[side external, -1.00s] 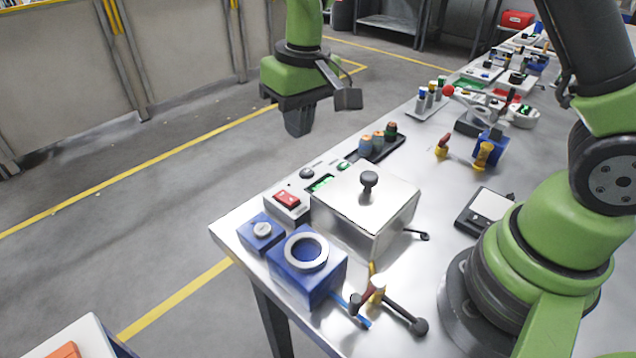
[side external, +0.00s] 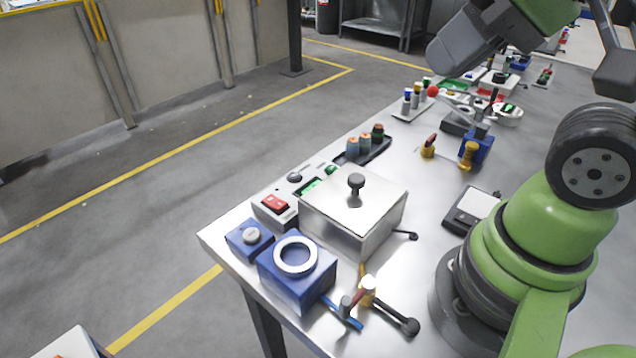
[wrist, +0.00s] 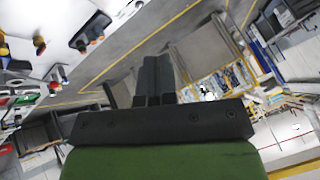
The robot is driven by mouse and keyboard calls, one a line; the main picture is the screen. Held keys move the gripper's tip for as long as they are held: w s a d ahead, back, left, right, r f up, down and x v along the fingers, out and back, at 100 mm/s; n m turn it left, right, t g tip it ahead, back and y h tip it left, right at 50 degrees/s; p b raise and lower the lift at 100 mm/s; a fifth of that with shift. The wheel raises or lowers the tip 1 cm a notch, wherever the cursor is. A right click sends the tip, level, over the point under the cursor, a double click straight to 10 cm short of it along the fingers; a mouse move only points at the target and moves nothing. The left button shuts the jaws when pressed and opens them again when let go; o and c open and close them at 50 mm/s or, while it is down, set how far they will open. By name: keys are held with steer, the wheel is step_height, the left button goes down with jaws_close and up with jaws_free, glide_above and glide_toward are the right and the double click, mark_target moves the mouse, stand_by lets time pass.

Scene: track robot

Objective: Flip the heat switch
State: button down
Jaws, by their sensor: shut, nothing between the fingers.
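A red rocker switch (side external: 275,203) sits on the near end of a white control panel (side external: 271,217) at the table's left edge in the side view. I cannot read a label on it, and which way it is tipped is hard to tell. My gripper (wrist: 154,72) shows in the wrist view with its dark fingers together and nothing between them. In the side view my arm's end is raised at the top right, far from the switch and above the table's far part. The switch is not recognisable in the wrist view.
A metal box (side external: 343,226) with a black lid knob stands right beside the panel. Blue blocks (side external: 297,279) are in front of it. A dark tray (side external: 361,151) with several small bottles lies behind.

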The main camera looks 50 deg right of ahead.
steer(key=n+g+h, duration=0.2)
steer(key=n+g, duration=0.7)
steer(key=n, duration=1.3)
glide_above(282, 204)
steer(key=w, duration=0.2)
step_height(282, 204, down, 13)
steer(key=shift+a+f, duration=0.1)
steer(key=f, duration=0.4)
steer(key=s+f, duration=0.1)
steer(key=f, duration=0.9)
steer(key=shift+s, duration=0.35)
